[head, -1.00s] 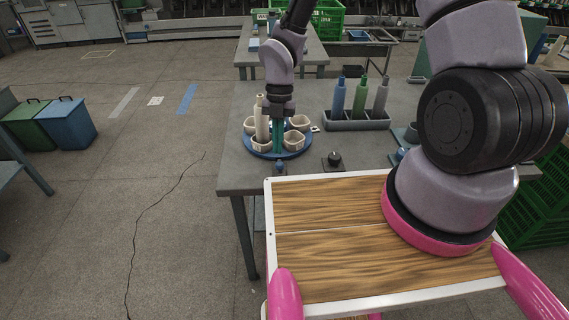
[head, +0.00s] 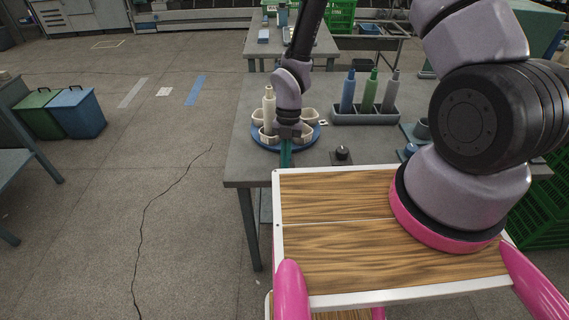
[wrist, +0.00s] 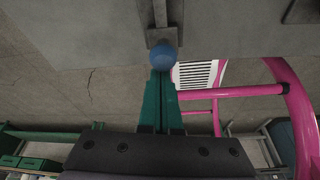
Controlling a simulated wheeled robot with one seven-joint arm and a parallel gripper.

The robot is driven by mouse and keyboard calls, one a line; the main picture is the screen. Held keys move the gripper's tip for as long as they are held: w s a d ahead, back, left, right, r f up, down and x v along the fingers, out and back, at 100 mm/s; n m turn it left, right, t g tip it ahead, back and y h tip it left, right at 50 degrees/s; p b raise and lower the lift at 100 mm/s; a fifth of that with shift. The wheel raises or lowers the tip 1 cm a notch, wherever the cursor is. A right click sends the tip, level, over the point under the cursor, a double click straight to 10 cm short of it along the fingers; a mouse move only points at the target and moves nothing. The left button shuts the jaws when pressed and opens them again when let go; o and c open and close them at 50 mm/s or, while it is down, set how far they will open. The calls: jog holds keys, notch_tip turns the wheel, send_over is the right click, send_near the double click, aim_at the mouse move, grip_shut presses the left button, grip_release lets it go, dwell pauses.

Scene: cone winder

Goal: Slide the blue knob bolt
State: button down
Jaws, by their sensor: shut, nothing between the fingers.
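The blue knob (wrist: 163,55) shows in the wrist view as a round ball at the end of a grey bolt on a small grey plate (wrist: 161,35), at the table's edge. My gripper (wrist: 162,75) has its teal fingers together, with the tips right at the knob. I cannot tell whether they touch it. In the head view my gripper (head: 286,160) points down at the table's front edge and the knob is hidden behind it.
A round blue-rimmed holder (head: 312,138) with pale cups and a cone (head: 269,110) stands close to my wrist. A black knob (head: 342,153) and a grey tray (head: 365,117) of bottles are to the right. Another blue knob (head: 410,150) sits further right. My wooden top is in front.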

jog(key=shift+w, duration=0.1)
jog(key=shift+w, duration=2)
